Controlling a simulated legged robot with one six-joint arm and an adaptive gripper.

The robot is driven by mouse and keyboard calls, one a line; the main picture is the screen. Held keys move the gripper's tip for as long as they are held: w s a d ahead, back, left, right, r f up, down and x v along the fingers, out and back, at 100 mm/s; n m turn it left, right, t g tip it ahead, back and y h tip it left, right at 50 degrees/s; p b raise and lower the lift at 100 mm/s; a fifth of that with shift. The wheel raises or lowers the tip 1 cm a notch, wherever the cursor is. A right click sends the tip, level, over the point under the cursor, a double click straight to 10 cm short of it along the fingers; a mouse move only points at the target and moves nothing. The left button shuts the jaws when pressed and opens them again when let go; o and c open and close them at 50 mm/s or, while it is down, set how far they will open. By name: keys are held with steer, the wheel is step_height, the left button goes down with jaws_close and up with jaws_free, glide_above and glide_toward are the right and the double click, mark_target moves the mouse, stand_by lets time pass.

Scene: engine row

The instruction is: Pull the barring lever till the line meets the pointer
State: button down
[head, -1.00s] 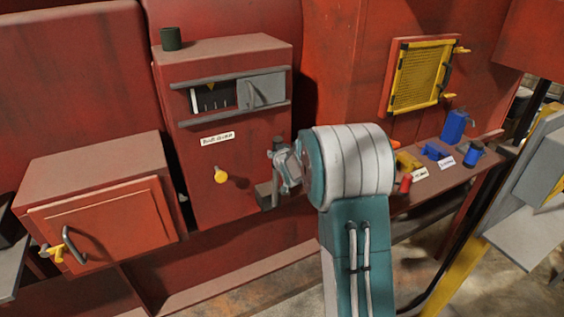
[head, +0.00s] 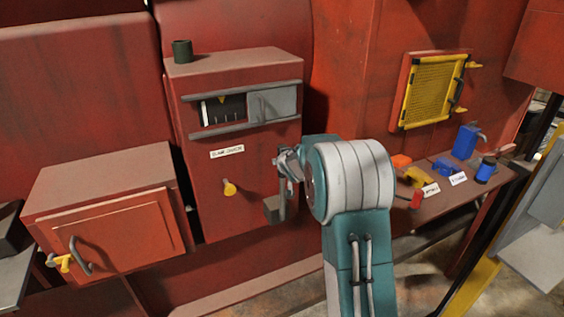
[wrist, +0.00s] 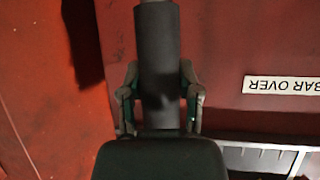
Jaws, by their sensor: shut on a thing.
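The barring lever is a dark grey upright bar (wrist: 157,50) in the wrist view. In the head view its lower part (head: 283,208) rises beside a grey block on the red cabinet's right side. My gripper (head: 287,163) is shut on the lever near its top, with a finger on each side of the bar in the wrist view (wrist: 160,98). The dark window (head: 224,110) on the cabinet front has a yellow pointer (head: 221,99) at its top edge and several pale marks below. I cannot tell which mark is the line.
A grey sliding cover (head: 273,103) covers the window's right part. A yellow knob (head: 230,188) sticks out below the label (head: 227,152). A red box with a handle (head: 110,225) is at left. A shelf (head: 440,207) with coloured items is at right.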

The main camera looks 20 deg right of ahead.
steer(key=shift+w, duration=0.1)
steer(key=shift+c, duration=1.5)
jaws_free()
steer(key=shift+w, duration=0.1)
steer(key=v, duration=1.2)
steer(key=shift+f, duration=0.1)
